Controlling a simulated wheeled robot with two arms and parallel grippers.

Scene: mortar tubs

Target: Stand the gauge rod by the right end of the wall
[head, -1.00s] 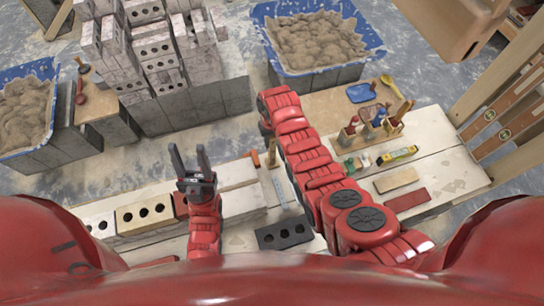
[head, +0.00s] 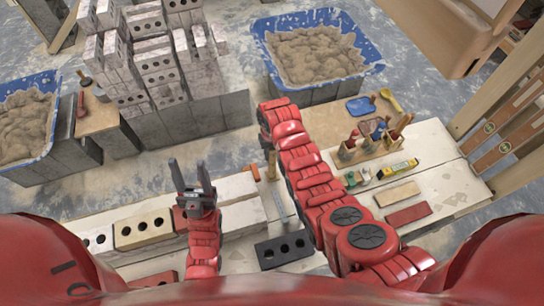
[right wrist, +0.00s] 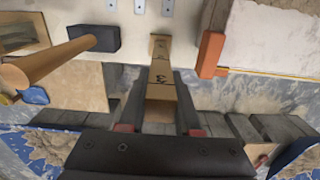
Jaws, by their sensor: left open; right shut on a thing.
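The gauge rod (right wrist: 162,80), a pale wooden strip with dark marks, runs between the fingers of my right gripper (right wrist: 160,112), which is shut on it. Its far end is close to the pale board; I cannot tell whether it touches. In the head view a short tan piece of the rod (head: 272,165) shows beside my right forearm, which hides that gripper. The wall (head: 240,188) of pale blocks ends just left of the rod, with an orange block (head: 253,172) at its end; that block also shows in the wrist view (right wrist: 210,54). My left gripper (head: 190,176) is open and empty above the wall.
A dark three-hole brick (head: 284,249) lies in front, near a metal strip (head: 281,205). A tool holder (head: 372,145), a yellow level (head: 400,168) and a red brick (head: 408,215) are to the right. A mortar tub (head: 318,52) stands behind.

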